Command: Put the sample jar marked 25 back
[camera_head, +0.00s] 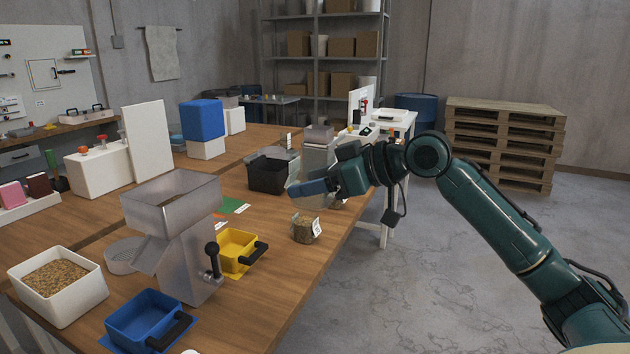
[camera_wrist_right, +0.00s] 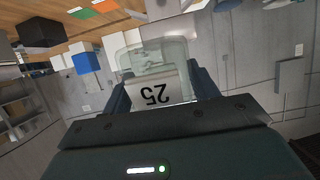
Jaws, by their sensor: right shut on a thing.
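My right gripper (camera_head: 308,188) reaches in from the right, above the front edge of the wooden table. In the right wrist view its two fingers (camera_wrist_right: 161,88) are shut on a clear sample jar (camera_wrist_right: 158,54) with a white label reading 25, upside down in that picture. In the head view I cannot make out this jar; the fingers seem to hide it. A second jar (camera_head: 305,230) with brown contents and a white label stands on the table below the gripper; its number is too small to read. My left gripper is not in view.
On the table (camera_head: 262,292) stand a metal hopper machine (camera_head: 178,240), a yellow bin (camera_head: 238,246), a blue bin (camera_head: 143,318), a white grain tub (camera_head: 57,285) and a black bin (camera_head: 267,175). A green card (camera_head: 232,205) lies flat. A pallet stack (camera_head: 500,145) stands behind my arm.

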